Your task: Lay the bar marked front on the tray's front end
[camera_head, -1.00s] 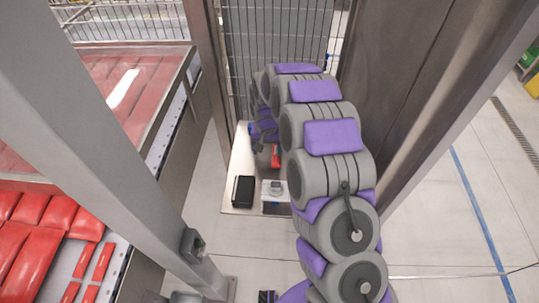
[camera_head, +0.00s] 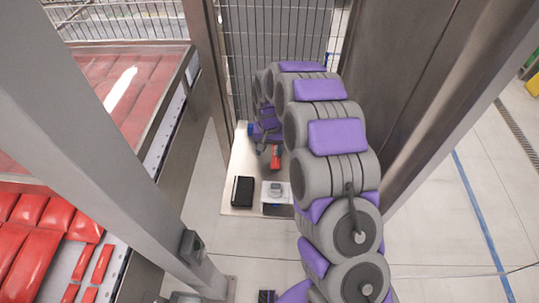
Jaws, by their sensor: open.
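My gripper (camera_head: 262,146) is small and dark at the far end of my purple and grey arm, low over the pale table. It looks empty, though its fingers are hard to make out. A small red object (camera_head: 276,158) is just right of it; I cannot tell whether they touch. A black flat rectangular item (camera_head: 242,191) lies nearer on the table's left side. No marking is legible, so I cannot tell which thing is the bar marked front or which is the tray. My arm hides the table's right part.
The pale table (camera_head: 240,158) also bears a white box with a grey piece on top (camera_head: 275,193) and a blue item (camera_head: 250,129). A wire fence (camera_head: 280,35) stands behind. Metal posts (camera_head: 110,130) flank the view.

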